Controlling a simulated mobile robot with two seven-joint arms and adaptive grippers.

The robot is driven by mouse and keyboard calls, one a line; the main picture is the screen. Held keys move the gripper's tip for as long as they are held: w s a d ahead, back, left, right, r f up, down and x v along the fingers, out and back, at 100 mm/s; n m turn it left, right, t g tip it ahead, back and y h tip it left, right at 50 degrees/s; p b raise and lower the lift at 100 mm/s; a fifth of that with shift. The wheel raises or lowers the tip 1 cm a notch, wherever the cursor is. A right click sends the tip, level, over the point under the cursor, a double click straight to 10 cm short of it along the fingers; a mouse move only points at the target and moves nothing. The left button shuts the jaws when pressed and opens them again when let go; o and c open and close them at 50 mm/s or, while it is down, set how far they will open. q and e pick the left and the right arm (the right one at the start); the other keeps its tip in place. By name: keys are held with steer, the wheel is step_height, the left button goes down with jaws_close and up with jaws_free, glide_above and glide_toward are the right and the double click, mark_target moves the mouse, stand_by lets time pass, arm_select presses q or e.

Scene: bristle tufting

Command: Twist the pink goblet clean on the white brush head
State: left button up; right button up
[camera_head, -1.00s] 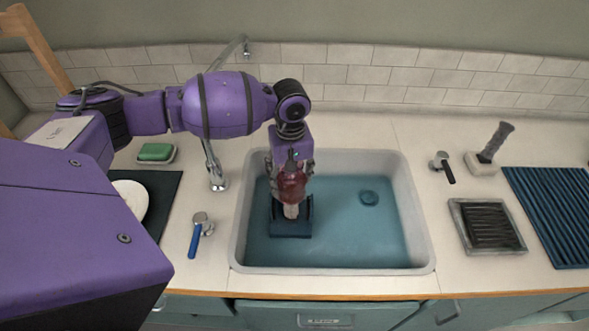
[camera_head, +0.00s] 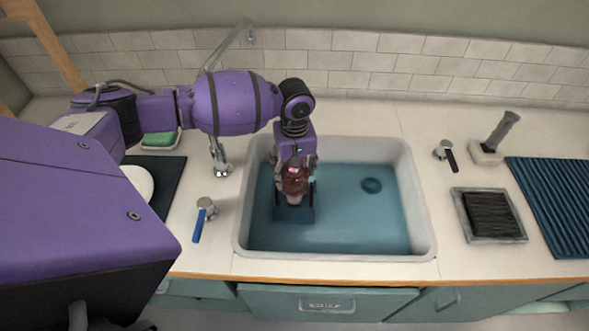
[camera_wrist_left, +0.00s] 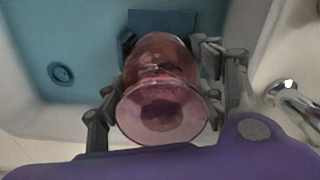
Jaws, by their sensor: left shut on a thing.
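The pink goblet (camera_head: 295,181) is upside down over the sink, its round foot toward my wrist camera in the left wrist view (camera_wrist_left: 163,113). My left gripper (camera_head: 296,184) is shut on the goblet, with fingers on both sides of it. The white brush head (camera_head: 293,201) is below the goblet; only a small pale part shows. The goblet seems to cover its upper part, but I cannot tell how deep. The brush stands on a dark blue base (camera_head: 293,215) in the sink. My right gripper is not in view.
The white-rimmed sink (camera_head: 422,215) holds blue water, open to the right of the brush. A dark tray (camera_head: 489,240), a grey-handled brush (camera_head: 495,140) and a blue ribbed mat (camera_head: 560,200) are at the right.

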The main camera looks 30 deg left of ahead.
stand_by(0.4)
arm_select(q)
steer(key=shift+f, duration=0.25)
steer(key=shift+f, duration=0.3)
